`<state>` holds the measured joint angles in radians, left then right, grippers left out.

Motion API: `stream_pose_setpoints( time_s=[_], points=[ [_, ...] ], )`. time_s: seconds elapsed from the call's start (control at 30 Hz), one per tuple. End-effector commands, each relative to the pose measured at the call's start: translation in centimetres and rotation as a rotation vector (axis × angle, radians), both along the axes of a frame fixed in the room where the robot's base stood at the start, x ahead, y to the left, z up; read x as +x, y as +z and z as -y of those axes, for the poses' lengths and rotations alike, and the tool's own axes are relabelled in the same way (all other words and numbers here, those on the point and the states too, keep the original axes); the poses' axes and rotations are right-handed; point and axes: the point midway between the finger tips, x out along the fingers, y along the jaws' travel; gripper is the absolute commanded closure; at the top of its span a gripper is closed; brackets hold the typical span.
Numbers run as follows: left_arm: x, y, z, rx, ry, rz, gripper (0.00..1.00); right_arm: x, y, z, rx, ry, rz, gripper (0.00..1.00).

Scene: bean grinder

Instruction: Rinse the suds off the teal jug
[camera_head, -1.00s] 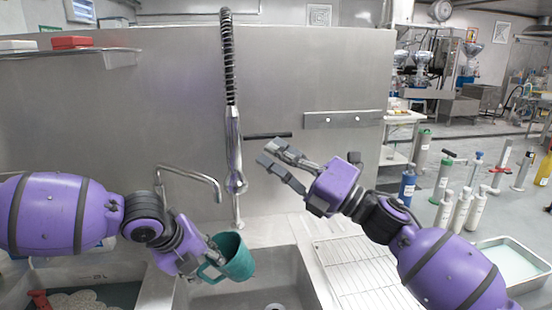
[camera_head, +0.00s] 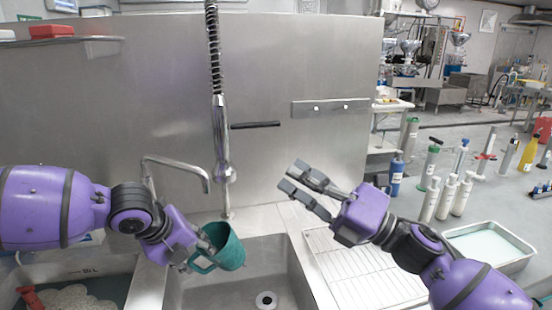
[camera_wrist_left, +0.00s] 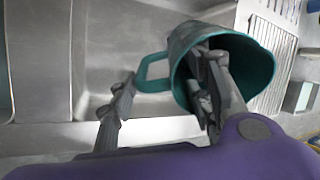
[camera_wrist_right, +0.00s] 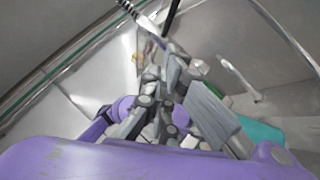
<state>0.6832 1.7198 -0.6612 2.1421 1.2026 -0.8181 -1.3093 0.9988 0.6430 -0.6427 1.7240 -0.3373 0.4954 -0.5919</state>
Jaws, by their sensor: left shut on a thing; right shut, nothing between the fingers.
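The teal jug (camera_head: 228,252) is tilted above the sink basin (camera_head: 210,292), and its handle points to the left. It also shows in the left wrist view (camera_wrist_left: 262,72), with its mouth towards the camera. My left gripper (camera_head: 200,252) is shut on the jug, with one finger inside the mouth and the other outside near the handle. I cannot make out suds on the jug. The spray tap (camera_head: 221,140) hangs behind the sink from a coiled hose, and no water shows.
A bent spout (camera_head: 180,165) stands behind my left gripper. A black bar (camera_head: 256,125) juts right from the tap. A tray (camera_head: 490,245) and several bottles stand further right. The sink drain (camera_head: 266,299) is clear.

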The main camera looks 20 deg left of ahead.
Motion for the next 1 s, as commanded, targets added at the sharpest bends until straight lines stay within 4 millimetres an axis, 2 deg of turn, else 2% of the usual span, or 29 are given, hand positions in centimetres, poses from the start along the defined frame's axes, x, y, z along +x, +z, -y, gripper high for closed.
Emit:
stream_pose_setpoints(
  time_s=[0.1,0.23,0.63,1.0],
  points=[
    [0.0,0.0,0.0,0.0,0.0,0.001,0.95,-0.2,-0.8,1.7,-0.001,-0.001,-0.002,1.0],
    [0.0,0.0,0.0,0.0,0.0,0.001,0.95,-0.4,-1.1,2.6,0.0,0.001,0.001,1.0],
    [0.0,0.0,0.0,0.001,0.0,0.001,0.95,-0.5,-1.2,2.9,0.0,0.002,0.001,1.0],
    [-1.5,0.3,-0.3,0.001,0.0,0.003,0.95,-0.9,1.6,2.9,0.0,0.001,0.033,1.0]
  ],
)
